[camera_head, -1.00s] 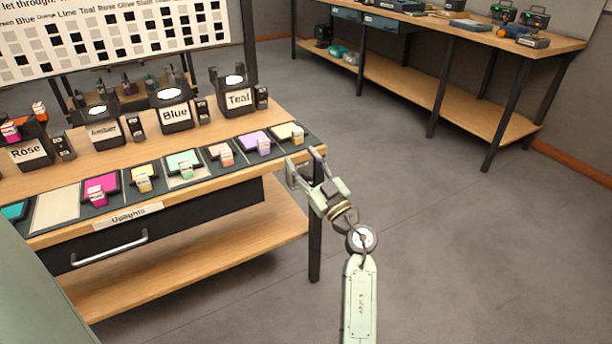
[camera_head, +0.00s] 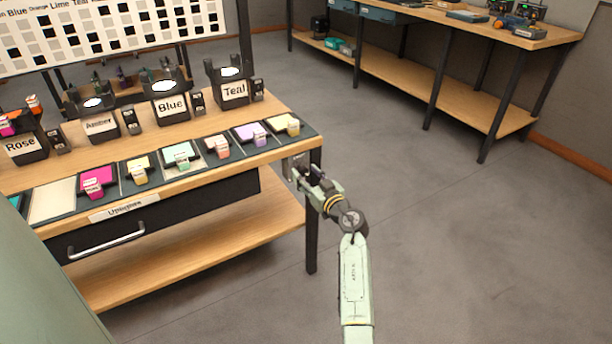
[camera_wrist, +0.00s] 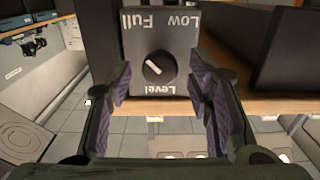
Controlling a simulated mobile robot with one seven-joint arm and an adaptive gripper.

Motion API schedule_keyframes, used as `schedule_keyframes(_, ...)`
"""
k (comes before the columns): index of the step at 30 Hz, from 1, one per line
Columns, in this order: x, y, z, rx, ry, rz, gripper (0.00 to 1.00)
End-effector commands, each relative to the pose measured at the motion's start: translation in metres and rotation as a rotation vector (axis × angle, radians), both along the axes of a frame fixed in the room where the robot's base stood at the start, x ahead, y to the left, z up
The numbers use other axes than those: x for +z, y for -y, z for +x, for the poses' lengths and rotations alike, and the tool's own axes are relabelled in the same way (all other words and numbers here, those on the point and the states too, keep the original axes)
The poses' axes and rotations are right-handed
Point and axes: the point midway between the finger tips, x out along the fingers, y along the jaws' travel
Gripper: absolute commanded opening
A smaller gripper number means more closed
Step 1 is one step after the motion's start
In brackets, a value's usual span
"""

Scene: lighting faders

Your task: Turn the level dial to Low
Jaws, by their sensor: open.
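The level dial (camera_wrist: 168,64) is a round black knob on a dark panel (camera_wrist: 181,42) in the wrist view. The panel's lettering is upside down: "Full" at upper left, "Low" at upper right, "Level" below the knob. The knob's white mark points to the upper left, towards the "Full" side. My gripper (camera_wrist: 160,88) is open, its purple-padded fingers apart on either side of the knob, with nothing between them gripped. In the head view my gripper (camera_head: 298,172) is at the bench's right end, and the dial's face cannot be made out there.
The bench (camera_head: 205,171) carries a row of coloured faders and several labelled lamps, including Teal (camera_head: 234,92) and Blue (camera_head: 171,105). A drawer with a metal handle (camera_head: 106,243) is below. Open floor lies to the right, with another workbench (camera_head: 470,95) behind.

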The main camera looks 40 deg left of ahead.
Motion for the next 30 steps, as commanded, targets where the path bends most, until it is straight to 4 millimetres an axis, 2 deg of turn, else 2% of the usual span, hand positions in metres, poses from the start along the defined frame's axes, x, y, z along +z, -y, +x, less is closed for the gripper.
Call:
schedule_keyframes(11, 0.0004, -0.006, 0.0025, 0.0, 0.0, 0.0, 0.47)
schedule_keyframes(30, 0.0002, -0.0058, 0.0022, 0.0, 0.0, 0.0, 0.04)
